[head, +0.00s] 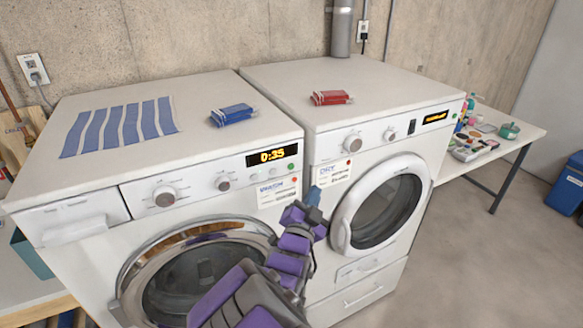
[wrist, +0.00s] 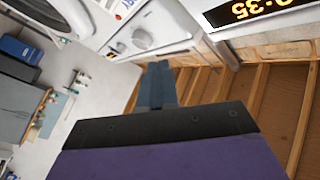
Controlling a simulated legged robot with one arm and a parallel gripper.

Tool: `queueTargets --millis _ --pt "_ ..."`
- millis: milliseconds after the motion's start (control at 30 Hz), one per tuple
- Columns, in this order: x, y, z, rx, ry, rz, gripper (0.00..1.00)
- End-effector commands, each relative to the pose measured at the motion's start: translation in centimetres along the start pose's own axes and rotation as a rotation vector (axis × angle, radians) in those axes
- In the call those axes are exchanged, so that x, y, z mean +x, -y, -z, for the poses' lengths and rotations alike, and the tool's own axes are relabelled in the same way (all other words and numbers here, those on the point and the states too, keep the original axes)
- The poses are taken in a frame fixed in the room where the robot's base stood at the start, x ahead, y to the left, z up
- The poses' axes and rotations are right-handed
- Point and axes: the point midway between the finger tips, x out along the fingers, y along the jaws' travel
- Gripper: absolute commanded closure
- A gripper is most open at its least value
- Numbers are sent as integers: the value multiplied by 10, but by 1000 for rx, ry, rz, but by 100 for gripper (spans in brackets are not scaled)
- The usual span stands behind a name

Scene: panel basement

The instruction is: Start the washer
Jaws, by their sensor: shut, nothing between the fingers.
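The washer (head: 75,255) is the white front-loader on the left, with a round glass door, two knobs and a lit display (head: 266,157) reading 0:35. Small buttons (head: 291,167) sit beside and below the display. The display (wrist: 255,10) also shows at the top right of the wrist view.
The dryer (head: 330,262) stands close on the right, with its own knobs, display and door. A striped cloth (head: 120,126) and a blue pack (head: 232,115) lie on the washer; a red pack (head: 331,98) lies on the dryer. A cluttered table (head: 530,133) and blue bin (head: 567,185) are at right.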

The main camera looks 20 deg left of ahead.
Motion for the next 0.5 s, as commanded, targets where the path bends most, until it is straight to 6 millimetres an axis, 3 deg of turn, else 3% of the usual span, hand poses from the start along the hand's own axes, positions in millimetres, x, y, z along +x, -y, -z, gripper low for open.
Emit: queueTargets --millis 267,500 --pt "8 8 -8 -7 4 -2 100" --pt "28 23 -21 -6 4 -2 100"
